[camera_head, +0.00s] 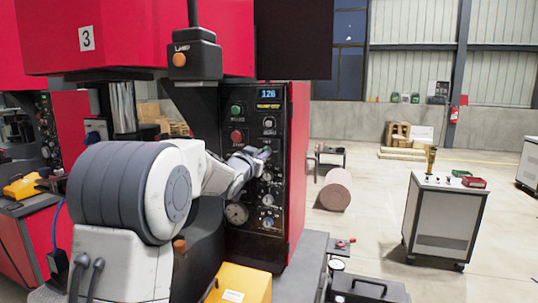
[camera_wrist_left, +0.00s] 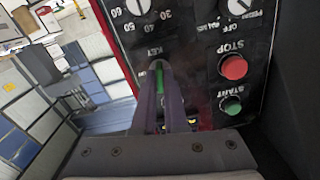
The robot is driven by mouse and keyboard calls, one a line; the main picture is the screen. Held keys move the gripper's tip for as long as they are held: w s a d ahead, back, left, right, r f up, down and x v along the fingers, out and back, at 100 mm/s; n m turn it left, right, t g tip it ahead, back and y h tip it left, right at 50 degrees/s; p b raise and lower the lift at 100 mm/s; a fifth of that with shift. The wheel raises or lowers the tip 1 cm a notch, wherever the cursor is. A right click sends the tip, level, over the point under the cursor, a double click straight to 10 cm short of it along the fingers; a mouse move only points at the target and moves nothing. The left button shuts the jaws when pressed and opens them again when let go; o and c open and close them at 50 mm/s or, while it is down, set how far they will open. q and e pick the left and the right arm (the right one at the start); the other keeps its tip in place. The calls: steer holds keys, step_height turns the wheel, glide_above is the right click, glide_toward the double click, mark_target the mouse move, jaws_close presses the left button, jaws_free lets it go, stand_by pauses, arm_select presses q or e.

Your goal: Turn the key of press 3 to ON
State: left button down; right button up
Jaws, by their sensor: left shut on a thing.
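Press 3 (camera_head: 120,40) is the red machine with a "3" sign at upper left in the head view. Its black control panel (camera_head: 285,100) faces me and also fills the right of the left wrist view (camera_wrist_left: 190,45), upside down. My left gripper (camera_head: 263,154) reaches the middle of the panel. In the left wrist view its fingers (camera_wrist_left: 160,78) are shut on a narrow green key (camera_wrist_left: 159,80) below the inverted KEY label. The fingers hide most of the key and its ON/OFF marks, so I cannot tell its setting. My right gripper is not in view.
A red STOP button (camera_wrist_left: 233,67) and a green START button (camera_wrist_left: 232,106) sit close to the fingers. A yellow box (camera_head: 240,285) stands below. A grey cart (camera_head: 443,220) stands on open floor at right.

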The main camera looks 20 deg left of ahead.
arm_select(q)
steer(key=m+b, duration=0.1)
steer(key=m, duration=0.1)
steer(key=shift+m+b, duration=0.4)
steer(key=m+b, duration=0.3)
steer(key=m, duration=0.2)
stand_by(0.6)
